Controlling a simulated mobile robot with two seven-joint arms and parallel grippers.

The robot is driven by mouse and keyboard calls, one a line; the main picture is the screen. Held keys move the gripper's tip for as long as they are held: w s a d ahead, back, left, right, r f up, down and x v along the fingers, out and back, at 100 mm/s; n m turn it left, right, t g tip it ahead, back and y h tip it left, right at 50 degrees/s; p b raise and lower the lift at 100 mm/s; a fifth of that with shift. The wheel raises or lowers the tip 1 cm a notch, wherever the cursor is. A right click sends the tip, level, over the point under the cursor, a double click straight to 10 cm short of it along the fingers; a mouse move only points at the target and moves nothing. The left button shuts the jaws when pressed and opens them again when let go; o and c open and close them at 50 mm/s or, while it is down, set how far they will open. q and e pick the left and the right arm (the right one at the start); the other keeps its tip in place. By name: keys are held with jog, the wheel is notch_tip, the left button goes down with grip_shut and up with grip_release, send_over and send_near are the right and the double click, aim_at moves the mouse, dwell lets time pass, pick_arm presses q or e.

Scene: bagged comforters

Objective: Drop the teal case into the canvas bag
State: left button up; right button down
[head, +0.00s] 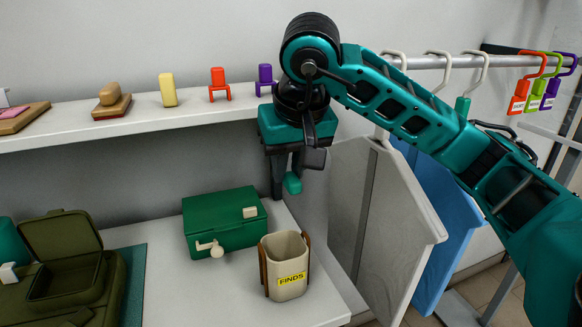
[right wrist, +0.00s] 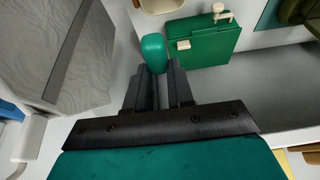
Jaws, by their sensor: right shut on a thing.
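The teal case (head: 291,184) is a small rounded piece between the fingers of my right gripper (head: 286,178), which points down. My right gripper is shut on it. In the right wrist view the case (right wrist: 153,52) sticks out past the fingertips (right wrist: 158,72). The canvas bag (head: 287,285) is cream with brown handles and a yellow FINDS label. It stands upright and open on the lower shelf, below the gripper in the head view. Part of it seems to show at the top edge of the right wrist view (right wrist: 160,5). My left gripper is not in view.
A green box (head: 222,223) stands beside the bag. An open olive case (head: 72,270) lies farther left on the lower shelf (head: 215,290). A grey bagged comforter (head: 375,215) and a blue one (head: 440,225) hang from the rail at right. Small items line the upper shelf (head: 140,125).

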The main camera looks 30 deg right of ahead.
jog(key=shift+d+f, duration=0.1)
jog(key=shift+f, duration=0.05)
notch_tip(320, 180, down, 6)
jog(key=b, duration=0.4)
jog(key=shift+b, duration=0.35)
jog(key=shift+r, duration=0.2)
jog(key=c, duration=0.9)
grip_release()
jog(key=p+v, duration=0.4)
jog(key=v, duration=0.9)
